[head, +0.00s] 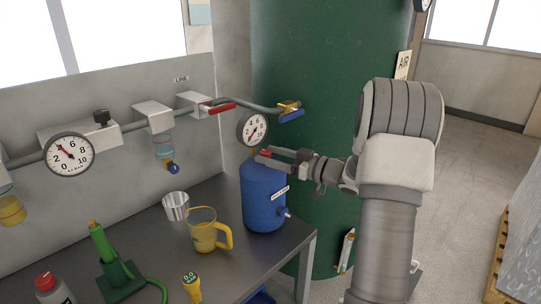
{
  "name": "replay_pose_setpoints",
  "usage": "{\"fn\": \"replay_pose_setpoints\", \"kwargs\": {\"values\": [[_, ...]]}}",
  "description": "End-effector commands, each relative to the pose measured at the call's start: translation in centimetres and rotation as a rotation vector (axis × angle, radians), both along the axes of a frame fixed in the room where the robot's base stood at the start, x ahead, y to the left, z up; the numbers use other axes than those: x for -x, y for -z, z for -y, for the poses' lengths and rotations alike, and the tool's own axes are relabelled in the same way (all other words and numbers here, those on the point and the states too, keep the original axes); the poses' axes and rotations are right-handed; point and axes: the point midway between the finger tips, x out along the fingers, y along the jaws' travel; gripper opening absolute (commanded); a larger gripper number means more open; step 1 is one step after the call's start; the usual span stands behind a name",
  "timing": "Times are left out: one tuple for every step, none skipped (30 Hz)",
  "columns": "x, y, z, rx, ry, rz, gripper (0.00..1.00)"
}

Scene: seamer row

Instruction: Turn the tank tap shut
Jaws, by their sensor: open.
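The tank tap (291,112) is a brass valve with a blue lever. It sits at the end of the grey pipe, against the large green tank (300,60). The lever slants slightly, its right end higher. My gripper (265,155) reaches in from the right, below the tap and apart from it. Its jaws are open and point left, over the top of the blue canister (264,198). A small red part shows by the fingertips; I cannot tell whether they touch it.
The bench holds a yellow jug (203,230), a metal cup (176,206) and a green stand (112,265).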

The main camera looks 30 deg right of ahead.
Motion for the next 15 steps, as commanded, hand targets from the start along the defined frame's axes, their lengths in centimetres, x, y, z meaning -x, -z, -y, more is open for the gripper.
{"fn": "replay_pose_setpoints", "kwargs": {"values": [[0.3, 0.0, 0.3, 0.001, 0.002, -0.001, 0.69], [0.5, 0.0, 0.5, 0.001, 0.003, -0.001, 0.69], [1.0, 0.0, 0.8, 0.001, 0.004, -0.001, 0.69], [1.4, 0.0, 1.1, 0.001, 0.004, -0.001, 0.69], [1.8, 0.0, 1.4, 0.001, 0.005, -0.002, 0.69], [2.5, -0.1, 1.8, 0.001, 0.005, -0.001, 0.69], [3.1, -0.1, 2.2, 0.001, 0.006, -0.001, 0.69], [3.7, 0.0, 2.6, 0.001, 0.006, -0.002, 0.69], [4.5, -0.1, 3.2, 0.001, 0.006, -0.001, 0.69], [5.2, -0.1, 3.6, 0.001, 0.007, -0.001, 0.69], [5.8, -0.1, 4.0, 0.001, 0.005, -0.001, 0.69], [6.6, -0.1, 4.6, 0.001, 0.006, -0.001, 0.69], [7.3, -0.1, 5.0, 0.000, 0.006, 0.000, 0.69], [7.9, 0.0, 5.4, 0.001, 0.006, -0.001, 0.69], [8.7, -0.1, 6.0, 0.000, 0.005, 0.000, 0.69]]}}
